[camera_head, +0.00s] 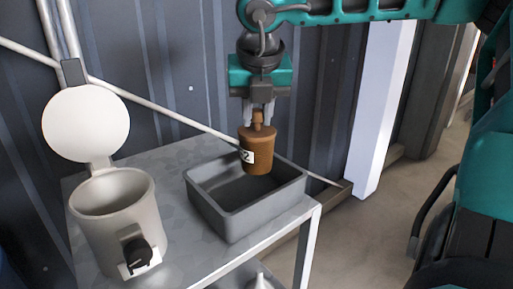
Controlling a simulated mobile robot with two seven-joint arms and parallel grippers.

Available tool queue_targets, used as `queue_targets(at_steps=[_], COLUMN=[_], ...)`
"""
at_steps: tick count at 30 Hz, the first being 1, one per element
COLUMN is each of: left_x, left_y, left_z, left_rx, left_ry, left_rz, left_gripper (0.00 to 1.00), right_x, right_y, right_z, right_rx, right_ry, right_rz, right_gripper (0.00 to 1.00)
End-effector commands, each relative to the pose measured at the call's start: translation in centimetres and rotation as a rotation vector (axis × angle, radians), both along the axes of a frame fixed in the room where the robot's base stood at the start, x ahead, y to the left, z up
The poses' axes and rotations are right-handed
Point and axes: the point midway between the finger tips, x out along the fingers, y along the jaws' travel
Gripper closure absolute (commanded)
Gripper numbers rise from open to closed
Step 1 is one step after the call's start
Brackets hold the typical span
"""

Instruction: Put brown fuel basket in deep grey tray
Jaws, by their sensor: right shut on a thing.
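The brown fuel basket (258,152) is a small brown cup with a knob on top and a white label. My right gripper (259,112) points down and is shut on its top knob. The basket hangs upright over the back right part of the deep grey tray (240,225). Its lower part overlaps the tray opening in the head view; I cannot tell its exact height over the tray floor. The visible tray floor is empty. My left gripper is not in view.
The tray stands on a grey metal table (165,152). A light grey pot (115,225) with a raised round white lid (86,123) and a black knob stands to the left. A corrugated dark wall (170,60) and a diagonal pipe are behind. A white post (378,120) stands at right.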

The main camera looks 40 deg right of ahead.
Motion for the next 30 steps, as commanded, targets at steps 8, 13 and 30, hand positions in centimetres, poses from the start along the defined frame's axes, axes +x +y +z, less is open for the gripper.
queue_targets(at_steps=[8,13,30], left_x=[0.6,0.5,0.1], left_y=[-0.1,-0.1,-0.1], left_z=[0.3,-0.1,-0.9], left_rx=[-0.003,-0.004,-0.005], left_ry=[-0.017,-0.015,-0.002], left_rz=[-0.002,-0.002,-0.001], left_gripper=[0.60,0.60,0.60], right_x=[0.0,0.0,0.0], right_y=[0.0,0.0,0.0], right_z=[-3.1,-5.6,-6.5], right_rx=[0.001,0.002,0.000], right_ry=[0.002,0.003,-0.001], right_rz=[0.001,0.001,0.000], right_gripper=[1.00,1.00,0.69])
